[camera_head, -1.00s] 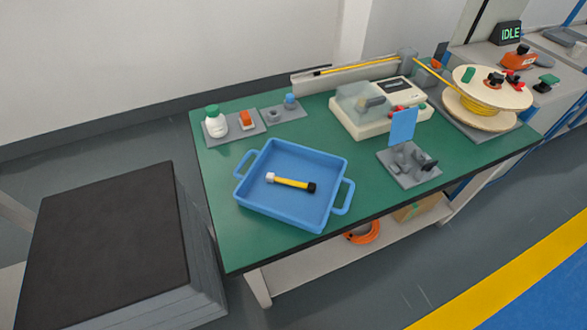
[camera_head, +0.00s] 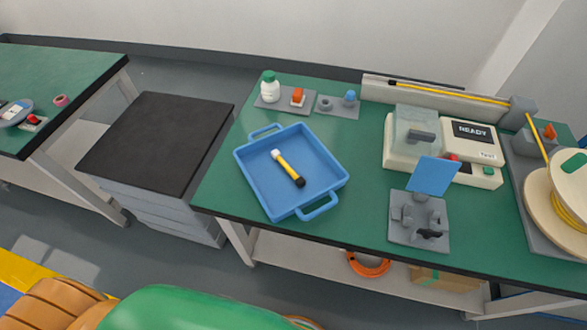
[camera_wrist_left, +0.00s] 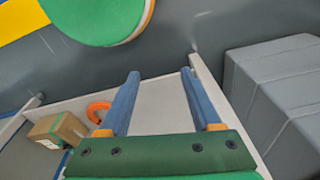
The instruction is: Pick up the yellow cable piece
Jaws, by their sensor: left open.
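The yellow cable piece (camera_head: 288,167) lies in the blue tray (camera_head: 251,184) on the green table in the head view. It has a white end at its upper left and a black end at its lower right. My left gripper (camera_wrist_left: 158,75) shows in the left wrist view with its two blue fingers spread apart and nothing between them. It is away from the cable piece, which is not in the wrist view. My right gripper is in neither view.
A test device (camera_head: 458,155) and a grey fixture with a blue plate (camera_head: 433,176) stand right of the tray. A cable spool (camera_head: 566,200) is at the far right. A dark-topped cabinet (camera_head: 155,140) stands left of the table. Green tabletop is bare around the tray.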

